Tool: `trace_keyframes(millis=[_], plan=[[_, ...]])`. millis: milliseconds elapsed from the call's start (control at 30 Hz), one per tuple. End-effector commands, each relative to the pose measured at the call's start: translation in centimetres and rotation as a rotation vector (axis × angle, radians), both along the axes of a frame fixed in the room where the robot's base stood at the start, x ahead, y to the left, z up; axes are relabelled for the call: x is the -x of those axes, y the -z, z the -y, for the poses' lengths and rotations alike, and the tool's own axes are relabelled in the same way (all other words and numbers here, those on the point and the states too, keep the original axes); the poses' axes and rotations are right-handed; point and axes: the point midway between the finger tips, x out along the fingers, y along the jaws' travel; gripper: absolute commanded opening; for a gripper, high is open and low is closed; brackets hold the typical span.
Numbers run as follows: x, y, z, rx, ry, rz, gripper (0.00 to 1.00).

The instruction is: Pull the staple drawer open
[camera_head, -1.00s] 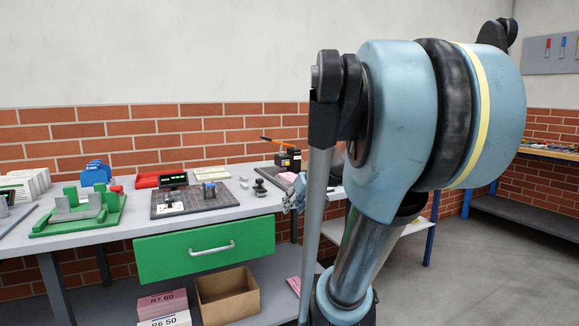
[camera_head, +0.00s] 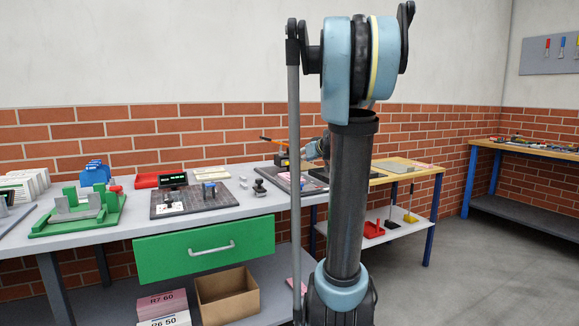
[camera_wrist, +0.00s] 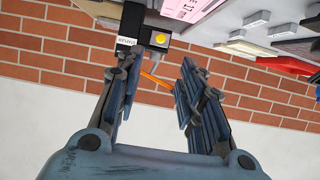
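The staple drawer appears to be the green-fronted drawer (camera_head: 205,250) under the grey workbench (camera_head: 135,228). Its front is flush below the tabletop, and it has a pale bar handle (camera_head: 212,248) across the middle. The drawer does not show in the wrist view.
A black stapler-like device (camera_head: 284,160) with an orange lever stands at the bench's back right; it also shows in the wrist view (camera_wrist: 150,45). A cardboard box (camera_head: 228,297) and paper stacks (camera_head: 163,305) sit below the drawer. A wooden-topped table (camera_head: 410,167) stands to the right.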

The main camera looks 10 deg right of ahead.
Motion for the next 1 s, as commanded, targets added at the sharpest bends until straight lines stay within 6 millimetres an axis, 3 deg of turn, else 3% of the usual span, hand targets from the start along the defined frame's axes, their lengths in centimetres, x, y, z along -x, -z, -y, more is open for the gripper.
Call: trace_keyframes(millis=[1000], plan=[[-11.4,5.0,-3.8,0.000,-0.002,-0.001,0.35]])
